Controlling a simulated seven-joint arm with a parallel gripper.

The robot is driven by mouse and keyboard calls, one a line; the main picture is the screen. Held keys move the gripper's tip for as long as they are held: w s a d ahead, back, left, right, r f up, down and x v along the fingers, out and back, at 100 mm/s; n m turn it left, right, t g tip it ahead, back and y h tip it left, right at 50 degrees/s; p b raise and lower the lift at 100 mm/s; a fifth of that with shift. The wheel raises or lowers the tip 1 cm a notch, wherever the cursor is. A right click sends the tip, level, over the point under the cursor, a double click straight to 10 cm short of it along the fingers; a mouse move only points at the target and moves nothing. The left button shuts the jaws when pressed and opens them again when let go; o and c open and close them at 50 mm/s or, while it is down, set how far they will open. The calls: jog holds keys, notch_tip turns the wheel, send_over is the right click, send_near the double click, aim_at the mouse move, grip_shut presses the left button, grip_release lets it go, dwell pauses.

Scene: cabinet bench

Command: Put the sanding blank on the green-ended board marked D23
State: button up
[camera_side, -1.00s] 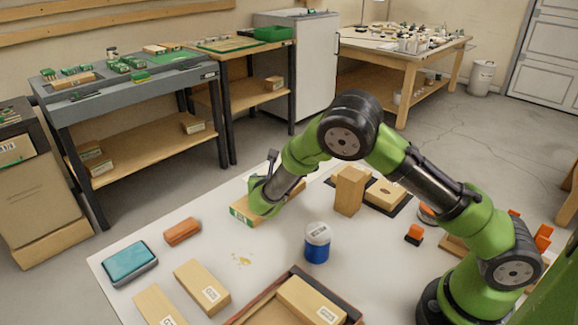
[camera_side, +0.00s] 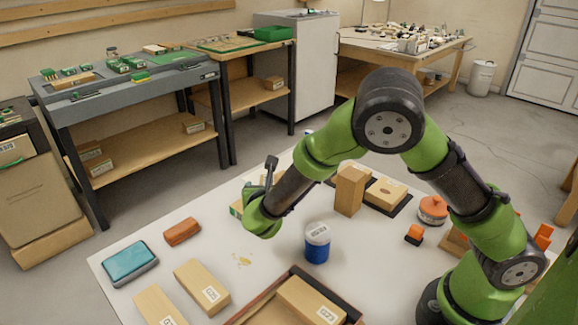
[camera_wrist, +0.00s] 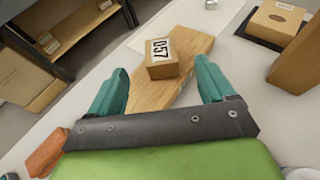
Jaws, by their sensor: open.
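In the wrist view, a small pale wooden block (camera_wrist: 163,68) with a white printed label rests on a longer wooden board (camera_wrist: 192,44). I cannot tell for certain which piece is the sanding blank.
An upright wooden block (camera_side: 349,191) stands right of my wrist, beside a block on a dark mat (camera_side: 386,193). A blue jar (camera_side: 317,243) stands nearer the camera. An orange-brown block (camera_side: 182,231), a teal case (camera_side: 130,263) and labelled blocks (camera_side: 202,286) lie at left.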

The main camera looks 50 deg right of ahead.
jog(key=s+d+r+m+g+y, duration=0.2)
jog(key=s+d+r+m+g, duration=0.15)
jog(key=s+m, duration=0.4)
jog(key=s+d+r+m+g+y, duration=0.2)
jog(key=s+d+r+m+g, duration=0.15)
jog(key=s+m, duration=0.35)
jog(key=s+a+r+m+t+y, duration=0.4)
jog(key=s+r+m+y, duration=0.3)
jog(key=m, duration=0.9)
jog(key=s+a+r, duration=0.1)
jog(key=s+r, duration=0.2)
jog(key=shift+s+a+m+t+y, duration=0.15)
jog(key=shift+a+m+t+y, duration=0.15)
jog(key=shift+m, duration=0.05)
